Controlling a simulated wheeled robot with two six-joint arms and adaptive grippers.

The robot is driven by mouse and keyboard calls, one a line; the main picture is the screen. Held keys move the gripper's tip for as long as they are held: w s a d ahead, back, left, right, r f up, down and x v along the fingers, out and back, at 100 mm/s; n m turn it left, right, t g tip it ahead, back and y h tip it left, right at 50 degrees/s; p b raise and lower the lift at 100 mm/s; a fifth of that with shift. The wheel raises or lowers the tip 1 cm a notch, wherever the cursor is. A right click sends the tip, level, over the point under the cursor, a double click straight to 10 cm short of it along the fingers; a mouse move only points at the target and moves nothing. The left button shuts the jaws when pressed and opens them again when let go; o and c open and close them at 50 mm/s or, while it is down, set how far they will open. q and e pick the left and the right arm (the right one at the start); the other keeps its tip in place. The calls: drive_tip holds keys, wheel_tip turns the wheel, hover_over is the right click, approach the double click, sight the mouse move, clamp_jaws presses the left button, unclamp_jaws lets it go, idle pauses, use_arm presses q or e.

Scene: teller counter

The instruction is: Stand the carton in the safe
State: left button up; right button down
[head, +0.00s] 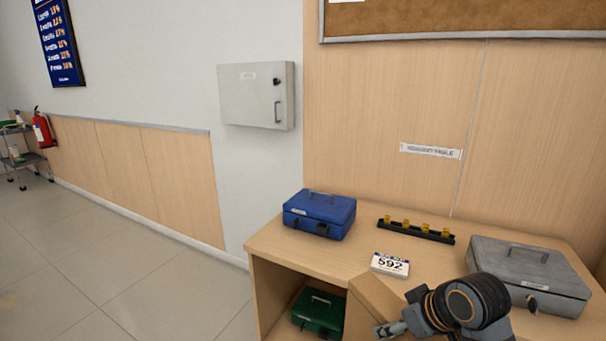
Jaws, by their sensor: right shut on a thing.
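A plain tan, box-like thing (366,300), which I take to be the carton, stands out in front of the counter's front edge at the bottom centre. Its lower part is cut off by the frame. My right gripper (383,330) reaches in from the lower right with its fingers pointing left. It is shut at the tan carton's near side; the exact contact is hard to see. No safe can be made out for sure; a grey locked metal cabinet (250,95) hangs shut on the wall. My left gripper is not in view.
A green cash box (318,312) sits in the compartment below. Floor at left is clear.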

drive_tip(key=r+n+p, duration=0.1)
drive_tip(key=r+p, duration=0.1)
drive_tip(key=s+r+p, duration=0.1)
drive_tip(key=r+p, duration=0.1)
drive_tip(key=r, duration=0.1)
drive_tip(key=s+r+n+g+y+p, duration=0.1)
drive_tip(key=r+p, duration=0.1)
drive_tip(key=r, duration=0.1)
drive_tip(key=shift+s+d+r+n, duration=0.1)
drive_tip(key=shift+s+d+n, duration=0.05)
drive_tip(key=shift+s+n, duration=0.15)
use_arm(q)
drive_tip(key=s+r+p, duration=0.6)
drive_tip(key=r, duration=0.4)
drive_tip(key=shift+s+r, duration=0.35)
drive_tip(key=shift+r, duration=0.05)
use_arm(e)
drive_tip(key=s+a+r+n+g+y, duration=0.1)
drive_tip(key=s+r+n, duration=0.2)
drive_tip(key=s+r, duration=0.2)
drive_tip(key=shift+s+a+r+y, duration=0.2)
drive_tip(key=shift+r+y, duration=0.1)
drive_tip(key=shift+r, duration=0.15)
